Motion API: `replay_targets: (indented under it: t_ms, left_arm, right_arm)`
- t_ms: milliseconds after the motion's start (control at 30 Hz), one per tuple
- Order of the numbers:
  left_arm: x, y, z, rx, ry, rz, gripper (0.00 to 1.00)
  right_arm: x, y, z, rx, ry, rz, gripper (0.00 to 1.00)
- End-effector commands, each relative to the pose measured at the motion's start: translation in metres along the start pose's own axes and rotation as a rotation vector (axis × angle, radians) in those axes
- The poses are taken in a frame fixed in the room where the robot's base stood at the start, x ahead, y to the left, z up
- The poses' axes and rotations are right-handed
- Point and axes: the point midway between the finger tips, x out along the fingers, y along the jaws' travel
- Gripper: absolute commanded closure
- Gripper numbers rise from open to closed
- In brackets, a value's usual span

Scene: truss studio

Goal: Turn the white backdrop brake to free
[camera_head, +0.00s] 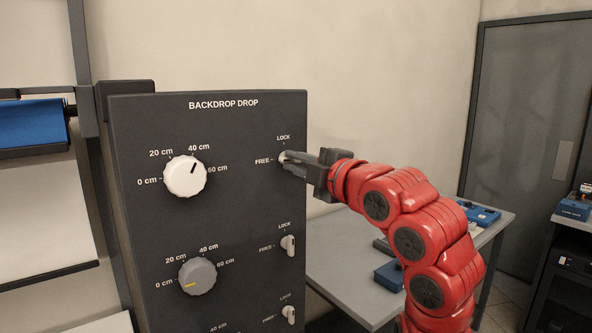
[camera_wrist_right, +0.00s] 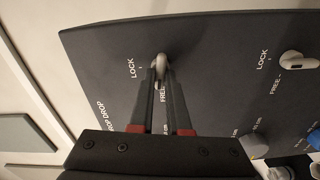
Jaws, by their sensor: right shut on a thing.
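The dark control panel (camera_head: 225,118) is headed BACKDROP DROP. Its top row has a white dial (camera_head: 185,176) and a small white brake lever (camera_head: 283,156) with LOCK marked above it and FREE to its left. My right gripper (camera_head: 290,160) is shut on this lever, reaching in from the right. In the right wrist view the lever (camera_wrist_right: 160,66) shows at the tips of the fingers (camera_wrist_right: 161,76). My left gripper is not in view.
Below are a grey dial (camera_head: 197,276) and a second white lever (camera_head: 288,246), with a third lever (camera_head: 289,314) lower down. A table (camera_head: 345,265) with blue devices stands behind my right arm. A blue roll (camera_head: 32,124) hangs at the left.

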Motion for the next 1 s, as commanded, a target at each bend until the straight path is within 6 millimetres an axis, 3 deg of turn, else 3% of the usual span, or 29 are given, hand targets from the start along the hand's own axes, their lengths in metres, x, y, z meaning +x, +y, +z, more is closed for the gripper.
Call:
replay_targets:
  t_ms: [400, 933, 967, 1000]
  left_arm:
    - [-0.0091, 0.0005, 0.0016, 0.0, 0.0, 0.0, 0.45]
    - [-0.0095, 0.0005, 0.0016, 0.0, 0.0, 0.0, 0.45]
    - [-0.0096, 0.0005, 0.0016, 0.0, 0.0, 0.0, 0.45]
    - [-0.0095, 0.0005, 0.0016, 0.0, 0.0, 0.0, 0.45]
  right_arm:
    - [0.0007, -0.0033, 0.0006, -0.169, 0.001, -0.005, 1.0]
    - [0.0009, -0.0035, 0.0003, -0.189, 0.002, -0.006, 1.0]
    - [0.0009, -0.0035, 0.0003, -0.189, 0.002, -0.005, 0.8]
    - [0.0008, -0.0033, 0.0003, -0.189, 0.001, -0.005, 0.72]
